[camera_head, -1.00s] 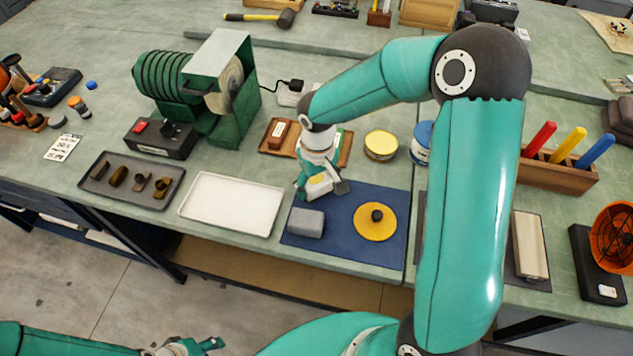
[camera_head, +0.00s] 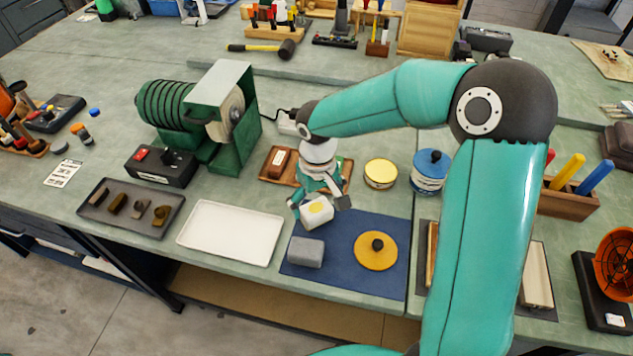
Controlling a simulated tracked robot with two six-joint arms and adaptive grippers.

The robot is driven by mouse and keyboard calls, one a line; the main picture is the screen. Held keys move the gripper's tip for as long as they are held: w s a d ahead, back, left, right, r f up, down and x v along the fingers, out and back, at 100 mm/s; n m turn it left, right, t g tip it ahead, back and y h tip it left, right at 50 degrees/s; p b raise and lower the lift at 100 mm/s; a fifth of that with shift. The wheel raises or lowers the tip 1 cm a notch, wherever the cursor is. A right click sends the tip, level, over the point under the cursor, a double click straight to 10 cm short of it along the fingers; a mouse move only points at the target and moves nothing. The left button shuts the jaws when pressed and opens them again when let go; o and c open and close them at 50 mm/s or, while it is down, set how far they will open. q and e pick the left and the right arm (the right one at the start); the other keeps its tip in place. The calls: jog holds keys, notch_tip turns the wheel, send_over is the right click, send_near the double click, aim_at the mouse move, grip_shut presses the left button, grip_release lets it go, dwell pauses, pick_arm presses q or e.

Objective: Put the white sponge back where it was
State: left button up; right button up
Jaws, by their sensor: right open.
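My right gripper (camera_head: 320,203) is over the back left of the blue mat (camera_head: 335,277), pointing down with its fingers apart. A white block with a yellow patch, which looks like the white sponge (camera_head: 316,213), sits between the fingers. I cannot tell whether it touches the mat or either finger. A grey block (camera_head: 306,252) lies on the mat just in front of it. My left gripper is out of view.
A yellow disc with a dark knob (camera_head: 376,254) lies on the mat's right. An empty white tray (camera_head: 232,232) is left of the mat. A yellow-lidded tin (camera_head: 380,174) and a blue-lidded tin (camera_head: 430,170) stand behind. A green grinder (camera_head: 205,112) stands back left.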

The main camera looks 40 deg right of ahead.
aim_at(317, 209)
notch_tip(317, 209, up, 8)
jog(key=shift+f, duration=0.15)
dwell(0.6)
